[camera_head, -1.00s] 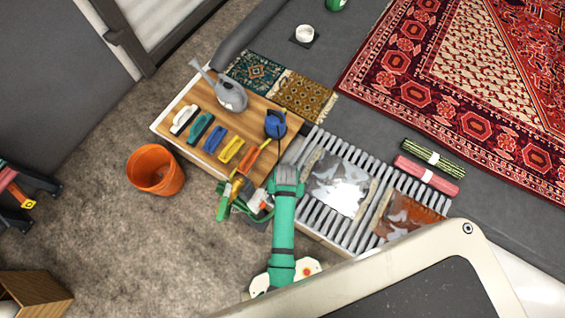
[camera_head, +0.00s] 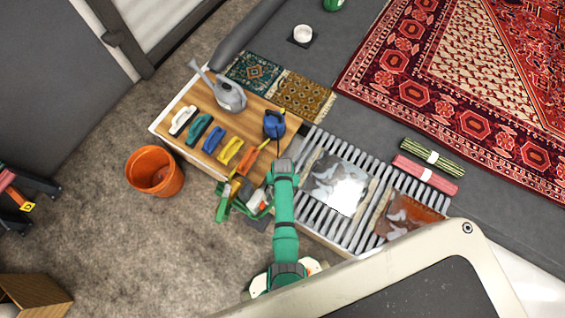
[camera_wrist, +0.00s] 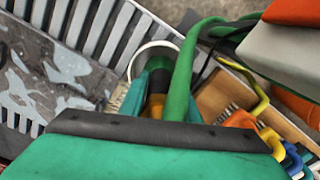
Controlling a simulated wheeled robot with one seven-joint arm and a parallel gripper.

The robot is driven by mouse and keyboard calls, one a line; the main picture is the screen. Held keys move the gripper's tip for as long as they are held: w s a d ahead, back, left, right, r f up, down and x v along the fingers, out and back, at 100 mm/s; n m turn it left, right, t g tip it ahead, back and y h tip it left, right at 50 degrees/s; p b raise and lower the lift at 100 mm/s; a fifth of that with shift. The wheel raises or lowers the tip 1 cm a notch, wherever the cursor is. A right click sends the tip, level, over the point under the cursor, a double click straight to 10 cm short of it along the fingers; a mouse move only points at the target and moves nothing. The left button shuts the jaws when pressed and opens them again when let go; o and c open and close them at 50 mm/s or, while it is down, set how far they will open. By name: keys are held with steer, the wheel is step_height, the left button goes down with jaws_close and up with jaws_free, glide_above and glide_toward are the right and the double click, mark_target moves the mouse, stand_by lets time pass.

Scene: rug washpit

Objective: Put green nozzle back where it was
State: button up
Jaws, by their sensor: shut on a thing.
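My gripper (camera_wrist: 156,92) shows low in the wrist view, beyond the dark edge of my green wrist. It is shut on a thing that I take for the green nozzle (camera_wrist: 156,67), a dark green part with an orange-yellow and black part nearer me. A white ring (camera_wrist: 139,60) shows around or behind the green part; I cannot tell whether it touches. A bright green curved bar (camera_wrist: 184,75) crosses close by on the right and hides some of this. In the head view my arm covers the jaws, beside the grate and a green caddy (camera_head: 243,207).
A wooden table (camera_head: 180,95) holds several brushes, a grey watering can (camera_head: 230,95) and a blue item (camera_head: 274,124). A slatted grate (camera_head: 319,143) lies right of my arm. An orange bucket (camera_head: 155,171) stands left. A large orange and grey piece (camera_wrist: 285,60) crowds the wrist view's upper right.

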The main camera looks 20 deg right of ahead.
steer(key=shift+f, duration=0.1)
steer(key=o, duration=1)
steer(key=shift+o, duration=0.2)
step_height(320, 180, up, 12)
steer(key=shift+r, duration=0.15)
